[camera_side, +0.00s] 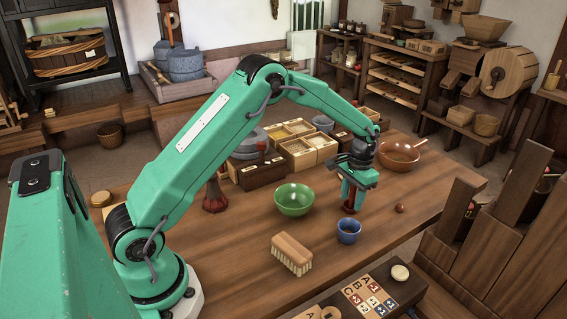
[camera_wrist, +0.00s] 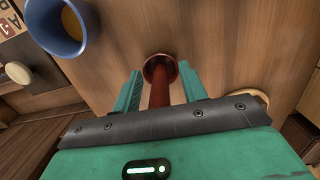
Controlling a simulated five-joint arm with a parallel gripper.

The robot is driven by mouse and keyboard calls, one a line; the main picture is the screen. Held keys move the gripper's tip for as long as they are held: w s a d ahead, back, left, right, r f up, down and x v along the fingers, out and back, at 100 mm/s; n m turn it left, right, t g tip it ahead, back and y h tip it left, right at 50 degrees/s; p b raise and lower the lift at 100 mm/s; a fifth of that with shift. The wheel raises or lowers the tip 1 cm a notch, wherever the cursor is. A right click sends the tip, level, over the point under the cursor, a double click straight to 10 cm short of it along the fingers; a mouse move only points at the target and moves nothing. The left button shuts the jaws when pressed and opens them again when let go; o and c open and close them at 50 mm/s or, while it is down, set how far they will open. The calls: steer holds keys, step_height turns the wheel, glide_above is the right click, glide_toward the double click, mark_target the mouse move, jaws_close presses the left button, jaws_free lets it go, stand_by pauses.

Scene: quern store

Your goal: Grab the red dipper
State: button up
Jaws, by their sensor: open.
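A slim dark red upright piece (camera_side: 349,209), which looks like the red dipper, stands on the wooden table under my gripper (camera_side: 351,197). In the wrist view the red dipper (camera_wrist: 159,92) shows as a red shaft with a flared round end. My gripper (camera_wrist: 160,88) is open, pointing down, with one finger on each side of the shaft. A gap shows beside the shaft, so it is not gripped. In the side view the fingers hide most of the dipper.
A blue cup (camera_side: 348,231) stands close in front of my gripper. A green bowl (camera_side: 294,199) is to its left, with a brush (camera_side: 291,254) nearer. A brown ball (camera_side: 400,208) lies to the right. A red-brown handled bowl (camera_side: 398,155) stands behind.

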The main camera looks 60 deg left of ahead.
jaws_close()
steer(key=shift+r, duration=0.15)
steer(key=shift+r, duration=0.5)
steer(key=r, duration=0.3)
steer(key=shift+s+d+r, duration=0.1)
steer(key=shift+d+r, duration=0.05)
steer(key=shift+d, duration=0.15)
steer(key=s+d+r, duration=0.5)
steer(key=d+r, duration=0.1)
steer(key=d, duration=0.3)
steer(key=shift+s+d+r, duration=0.2)
steer(key=shift+d, duration=0.15)
